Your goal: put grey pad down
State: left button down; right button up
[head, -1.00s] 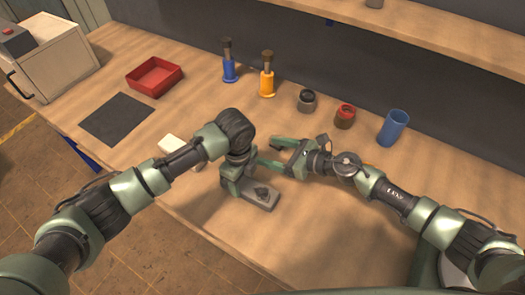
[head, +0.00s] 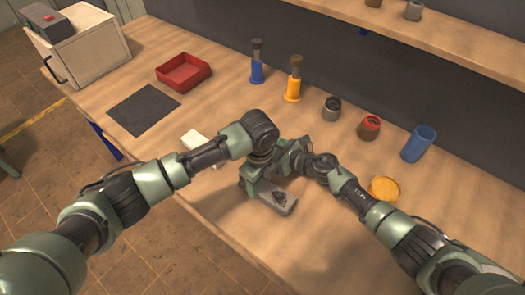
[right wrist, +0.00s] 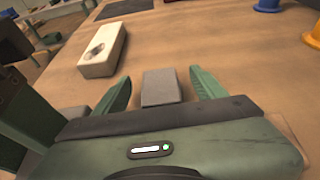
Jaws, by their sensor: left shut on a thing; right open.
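The grey pad (right wrist: 160,87) is a small plain block. In the right wrist view it stands between the two green fingers of my right gripper (right wrist: 160,76), with a gap on both sides. The right gripper (head: 286,158) is open in the head view, close against the left hand and partly hidden by it. My left gripper (head: 262,178) points down low over the table and is shut on the pad. Its grip is hidden by the wrist in the head view, where I cannot make out the pad clearly.
A pale block (head: 193,138), black mat (head: 143,109) and red tray (head: 183,73) are to the left. Blue (head: 257,70) and orange (head: 293,88) bottles and a blue cup (head: 418,146) stand behind.

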jog(key=shift+w+a+f, duration=0.1)
jog(key=shift+w+a, duration=0.05)
grip_shut()
jog(key=shift+r, duration=0.2)
